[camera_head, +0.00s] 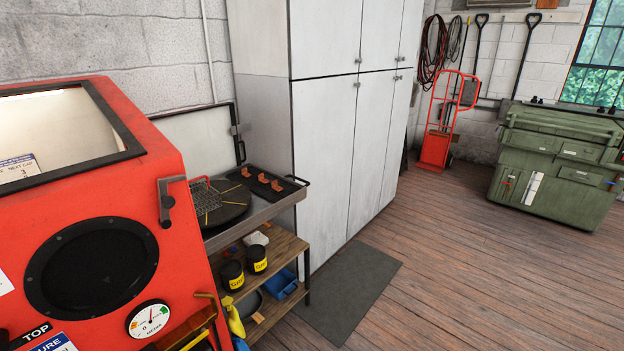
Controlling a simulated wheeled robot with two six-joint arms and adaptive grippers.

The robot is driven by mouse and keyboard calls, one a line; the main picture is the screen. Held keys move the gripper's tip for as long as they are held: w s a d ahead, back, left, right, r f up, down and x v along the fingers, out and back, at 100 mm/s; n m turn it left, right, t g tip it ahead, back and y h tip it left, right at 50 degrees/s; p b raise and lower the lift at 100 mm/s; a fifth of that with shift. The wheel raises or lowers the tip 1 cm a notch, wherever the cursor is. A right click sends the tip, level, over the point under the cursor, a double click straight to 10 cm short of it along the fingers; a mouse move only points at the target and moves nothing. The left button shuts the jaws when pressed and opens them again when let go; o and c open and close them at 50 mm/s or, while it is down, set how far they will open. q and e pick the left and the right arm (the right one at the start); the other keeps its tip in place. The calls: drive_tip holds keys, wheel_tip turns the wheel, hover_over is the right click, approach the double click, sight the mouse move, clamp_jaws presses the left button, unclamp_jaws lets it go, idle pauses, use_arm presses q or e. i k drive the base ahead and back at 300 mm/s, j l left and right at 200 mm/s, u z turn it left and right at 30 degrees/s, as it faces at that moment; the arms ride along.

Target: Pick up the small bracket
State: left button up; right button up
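Several small orange-brown pieces (262,178) stand in a row on a dark mat on the top of a metal-topped cart (285,202). They look like brackets, but they are too small in the picture for me to tell which one is the small bracket. Neither of my grippers shows in the head view, so I cannot see where they are relative to the pieces.
A red cabinet (175,255) with a gauge (148,319) fills the left. A wire basket (203,197) sits on a dark round plate (228,211) beside the pieces. Tall grey lockers (325,150) stand behind the cart. The wooden floor (470,270) at right is clear.

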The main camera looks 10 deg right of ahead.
sight(261, 178)
drive_tip(key=i+l+u, duration=0.15)
drive_tip(key=u, duration=0.35)
drive_tip(key=i+l+u, duration=0.45)
drive_tip(key=k+j, duration=0.1)
